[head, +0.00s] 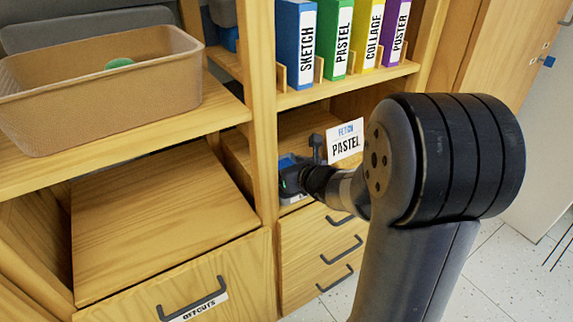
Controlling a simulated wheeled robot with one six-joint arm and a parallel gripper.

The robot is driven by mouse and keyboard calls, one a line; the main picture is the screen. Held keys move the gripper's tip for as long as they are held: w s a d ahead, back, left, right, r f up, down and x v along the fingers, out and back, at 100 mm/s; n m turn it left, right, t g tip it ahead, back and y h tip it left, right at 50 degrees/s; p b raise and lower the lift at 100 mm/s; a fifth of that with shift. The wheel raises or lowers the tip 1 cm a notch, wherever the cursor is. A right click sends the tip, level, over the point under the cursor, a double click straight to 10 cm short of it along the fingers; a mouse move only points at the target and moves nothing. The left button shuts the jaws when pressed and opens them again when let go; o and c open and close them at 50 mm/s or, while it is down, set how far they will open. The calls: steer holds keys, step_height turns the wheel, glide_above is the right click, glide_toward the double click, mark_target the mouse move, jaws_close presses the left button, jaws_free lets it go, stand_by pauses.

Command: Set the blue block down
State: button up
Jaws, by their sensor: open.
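My arm reaches from the right into the lower shelf bay, and my gripper (288,178) is in front of the wooden upright at the bay's left side, just above the drawers. The gripper is open. A small blue patch (287,160) shows right at the gripper; it may be the blue block, but it is too small and too covered to tell. I cannot tell whether it touches the fingers or rests on the shelf. The fingertips are mostly hidden by the wrist.
Labelled binders (340,38) stand on the shelf above. A tan bin (105,88) holding a green item (119,63) is at left. Below are drawers (320,250) and an "OFFCUTS" drawer (190,290).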

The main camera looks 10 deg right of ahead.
steer(key=shift+s+r+p, duration=0.1)
steer(key=shift+r+p, duration=0.15)
steer(key=shift+p, duration=0.25)
steer(key=p+v, duration=0.3)
steer(key=v, duration=0.9)
steer(key=shift+r, duration=0.1)
steer(key=b+x, duration=0.3)
steer(key=x, duration=0.9)
steer(key=shift+b, duration=0.35)
steer(key=shift+f, duration=0.35)
steer(key=shift+b, duration=0.4)
